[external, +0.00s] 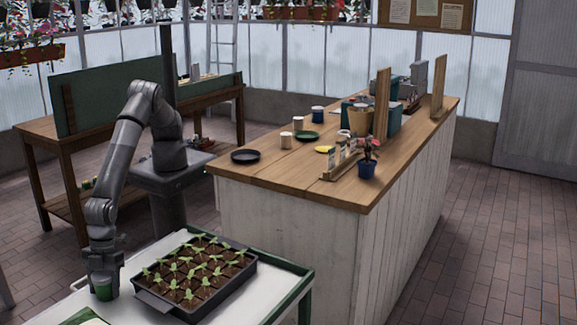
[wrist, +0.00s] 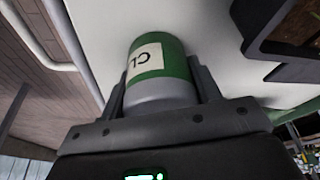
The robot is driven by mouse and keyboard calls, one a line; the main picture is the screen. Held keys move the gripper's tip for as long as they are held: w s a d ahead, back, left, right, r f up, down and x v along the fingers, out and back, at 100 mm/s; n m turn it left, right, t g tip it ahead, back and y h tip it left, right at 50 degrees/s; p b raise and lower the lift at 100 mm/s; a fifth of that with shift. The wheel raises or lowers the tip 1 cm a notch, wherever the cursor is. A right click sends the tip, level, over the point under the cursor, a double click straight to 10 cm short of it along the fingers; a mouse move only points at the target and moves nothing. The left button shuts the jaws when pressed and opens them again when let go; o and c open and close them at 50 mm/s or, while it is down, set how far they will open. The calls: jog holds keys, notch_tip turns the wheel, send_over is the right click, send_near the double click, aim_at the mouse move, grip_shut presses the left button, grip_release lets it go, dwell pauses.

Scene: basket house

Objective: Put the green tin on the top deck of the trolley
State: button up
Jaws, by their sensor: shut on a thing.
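The green tin (external: 104,290) is held upright in my gripper (external: 103,280) at the left end of the trolley's white top deck (external: 140,312). In the wrist view my gripper (wrist: 160,82) has one finger on each side of the tin (wrist: 153,59), which shows a green band, a pale label with dark letters and a grey end. The tin is over or on the deck, left of the seedling tray. I cannot tell whether its base touches the deck.
A black tray of seedlings (external: 200,268) fills the middle of the trolley deck. A wooden counter (external: 270,173) with cups, plates and a potted plant (external: 367,165) stands behind the trolley.

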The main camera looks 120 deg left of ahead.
jog(key=o, duration=1.1)
jog(key=shift+c, duration=0.2)
jog(key=v, duration=1.2)
jog(key=shift+r, duration=0.2)
